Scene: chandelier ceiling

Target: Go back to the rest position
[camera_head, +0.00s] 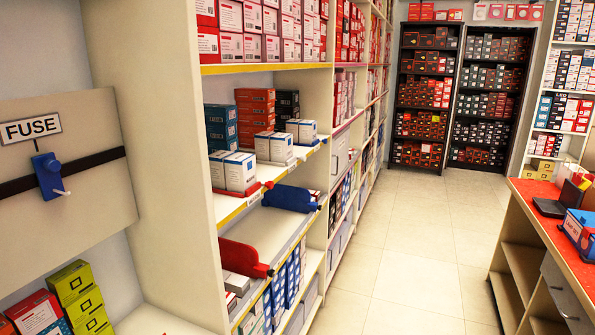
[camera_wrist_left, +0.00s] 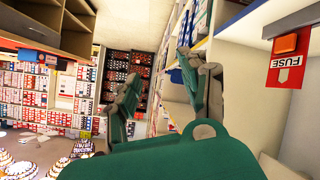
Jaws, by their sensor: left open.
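My left gripper (camera_wrist_left: 160,72) shows in the left wrist view, which is turned so that ceiling lamps appear at the bottom. Its two dark grey and green fingers are spread apart with nothing between them. Shelves and the aisle show behind the fingers. Neither gripper shows in the head view, and my right gripper is in neither view.
A shelf unit (camera_head: 207,180) with boxes stands at the left. A fuse panel (camera_head: 85,195) with a blue switch (camera_head: 50,178) is beside it. A red-topped counter (camera_head: 550,215) is at the right. The tiled floor (camera_head: 420,250) between them is clear.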

